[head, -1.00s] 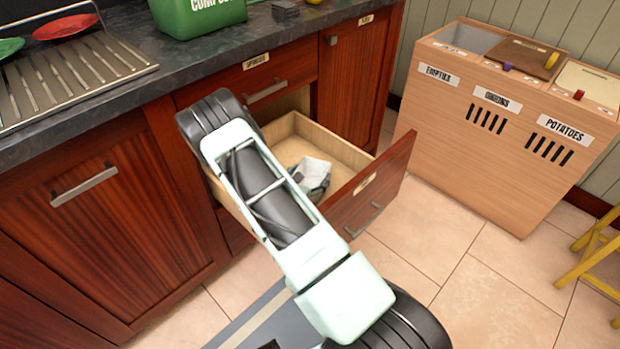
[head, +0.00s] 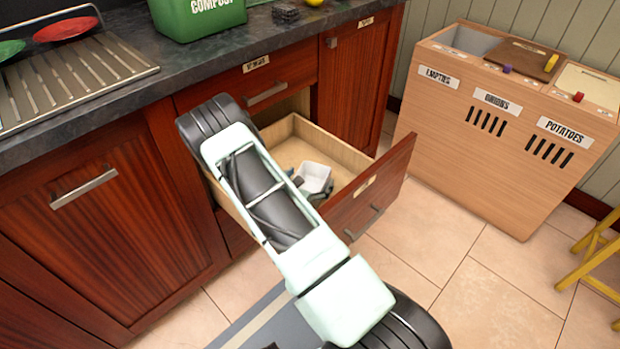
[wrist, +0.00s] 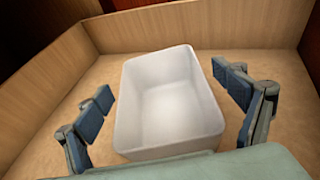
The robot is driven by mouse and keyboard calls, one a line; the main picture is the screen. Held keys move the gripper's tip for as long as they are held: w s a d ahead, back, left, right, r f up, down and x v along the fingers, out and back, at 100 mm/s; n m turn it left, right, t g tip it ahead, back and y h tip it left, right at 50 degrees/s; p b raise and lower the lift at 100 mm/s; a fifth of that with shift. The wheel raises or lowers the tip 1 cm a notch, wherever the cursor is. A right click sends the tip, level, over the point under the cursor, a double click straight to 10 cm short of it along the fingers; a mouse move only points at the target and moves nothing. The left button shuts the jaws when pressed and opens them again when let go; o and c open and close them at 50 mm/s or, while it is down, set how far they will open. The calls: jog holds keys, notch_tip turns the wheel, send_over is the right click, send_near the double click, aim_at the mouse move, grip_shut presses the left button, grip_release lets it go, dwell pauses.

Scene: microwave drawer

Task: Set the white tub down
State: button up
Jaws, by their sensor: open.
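The white tub (wrist: 168,102) sits upright and empty inside the open drawer (wrist: 262,78), with its floor seeming to rest on the drawer bottom. It also shows in the head view (head: 316,177), partly behind my arm. My gripper (wrist: 166,92) is open, with one blue-padded finger on each side of the tub. A gap shows between each finger and the tub wall. In the head view the drawer front (head: 372,190) is pulled out, and my arm hides its left part.
Above is the dark counter (head: 120,95) with a drying rack and a green compost bin (head: 198,18). A wooden bin unit (head: 500,125) stands at the right, and a yellow stool (head: 596,255) at the far right.

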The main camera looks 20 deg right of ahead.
jog(key=p+v, duration=0.1)
jog(key=v, duration=0.6)
jog(key=shift+s+a+p, duration=0.1)
jog(key=shift+s+p, duration=0.05)
jog(key=shift+p, duration=0.15)
